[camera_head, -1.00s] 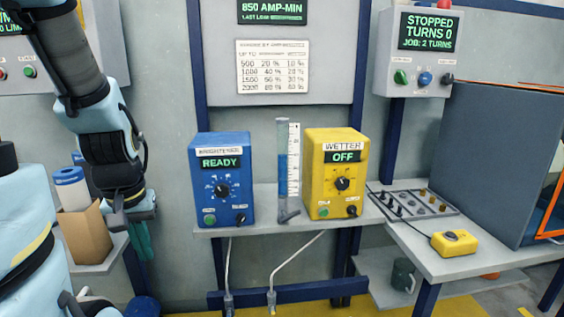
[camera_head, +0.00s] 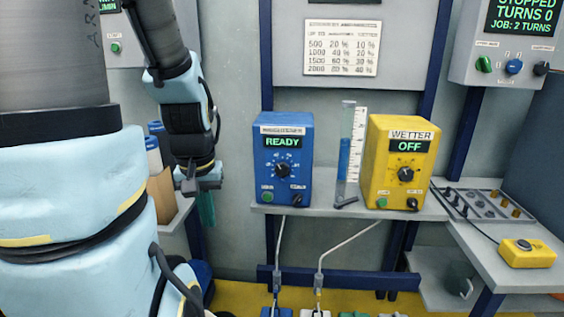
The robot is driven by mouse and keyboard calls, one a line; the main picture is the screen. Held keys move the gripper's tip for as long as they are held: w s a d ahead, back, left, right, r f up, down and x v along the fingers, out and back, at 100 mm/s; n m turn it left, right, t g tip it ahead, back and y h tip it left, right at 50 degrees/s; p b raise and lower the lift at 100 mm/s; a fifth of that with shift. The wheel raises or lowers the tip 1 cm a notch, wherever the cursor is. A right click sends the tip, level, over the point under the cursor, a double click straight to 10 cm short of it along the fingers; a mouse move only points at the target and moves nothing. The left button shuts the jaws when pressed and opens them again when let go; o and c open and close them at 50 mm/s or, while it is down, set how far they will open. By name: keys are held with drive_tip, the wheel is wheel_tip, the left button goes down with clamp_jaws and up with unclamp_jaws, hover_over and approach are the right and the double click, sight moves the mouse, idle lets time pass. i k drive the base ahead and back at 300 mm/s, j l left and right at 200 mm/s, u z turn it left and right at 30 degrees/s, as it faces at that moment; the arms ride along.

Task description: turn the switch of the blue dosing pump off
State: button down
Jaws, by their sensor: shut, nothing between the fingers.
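The blue dosing pump (camera_head: 305,155) stands on the grey shelf, left of the yellow one. Its screen (camera_head: 283,142) reads READY in green. Its front has a round dial (camera_head: 283,170), a green button (camera_head: 267,197) and a small black switch (camera_head: 297,199) at the lower right. The switch's exact lever position is too small to tell. My gripper (camera_head: 193,191) hangs to the left of the blue pump, apart from it, shut and empty. Its fingertips are small and dark in this view.
A yellow pump (camera_head: 378,160) labelled WETTER reads OFF. A measuring cylinder (camera_head: 344,160) stands between the pumps. The shelf (camera_head: 320,211) has a narrow front edge. A yellow box (camera_head: 527,253) sits on the right bench. Rolls and a carton (camera_head: 161,195) are behind my arm.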

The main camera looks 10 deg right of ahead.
sight(297, 199)
drive_tip(key=j+z, duration=0.25)
drive_tip(key=j, duration=1.1)
